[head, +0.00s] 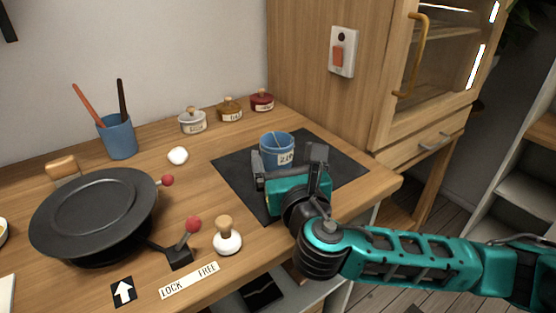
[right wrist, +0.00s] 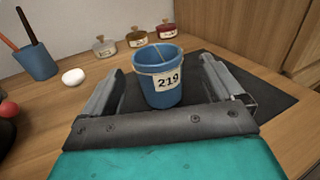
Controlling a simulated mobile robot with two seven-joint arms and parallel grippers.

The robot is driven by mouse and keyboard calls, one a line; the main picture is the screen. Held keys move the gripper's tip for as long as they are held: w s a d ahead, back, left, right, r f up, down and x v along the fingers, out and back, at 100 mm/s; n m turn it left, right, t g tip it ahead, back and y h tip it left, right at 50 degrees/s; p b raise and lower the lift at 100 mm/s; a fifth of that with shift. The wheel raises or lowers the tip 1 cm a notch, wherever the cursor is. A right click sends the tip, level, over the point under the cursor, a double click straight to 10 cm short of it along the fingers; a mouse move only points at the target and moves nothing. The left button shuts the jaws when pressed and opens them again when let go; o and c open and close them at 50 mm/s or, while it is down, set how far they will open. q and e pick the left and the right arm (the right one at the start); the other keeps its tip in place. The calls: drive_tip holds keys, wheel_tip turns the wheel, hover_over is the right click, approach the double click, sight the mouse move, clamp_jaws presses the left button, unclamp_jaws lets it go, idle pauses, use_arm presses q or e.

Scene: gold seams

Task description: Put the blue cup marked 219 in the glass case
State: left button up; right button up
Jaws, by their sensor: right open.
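The blue cup marked 219 (head: 277,146) stands upright on the dark mat (head: 233,167) near the counter's right end. Thin gold lines show on it in the right wrist view (right wrist: 159,86). My right gripper (head: 289,162) is open around the cup's near side, one finger to its left and one to its right; in the right wrist view the fingers look apart from the cup. The glass case (head: 445,60) is the wooden cabinet at the right, its glass door with a brass handle (head: 410,55) apparently shut. My left gripper is out of view.
A black wheel-like plate (head: 95,208), a red-knobbed lever (head: 183,248) and a wooden-handled stamp (head: 227,238) stand at left and front. A blue holder (head: 118,138) with brushes, a white lump (head: 178,156) and small lidded jars (head: 230,109) are behind. A switch (head: 342,51) is on the cabinet side.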

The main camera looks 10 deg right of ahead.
sight(275, 137)
drive_tip(key=w+b, duration=0.1)
drive_tip(key=w, duration=0.6)
drive_tip(key=shift+w+a+f, duration=0.1)
drive_tip(key=shift+w+f, duration=0.05)
drive_tip(key=shift+c, duration=0.2)
drive_tip(key=c, duration=1.1)
drive_tip(key=shift+c, duration=0.5)
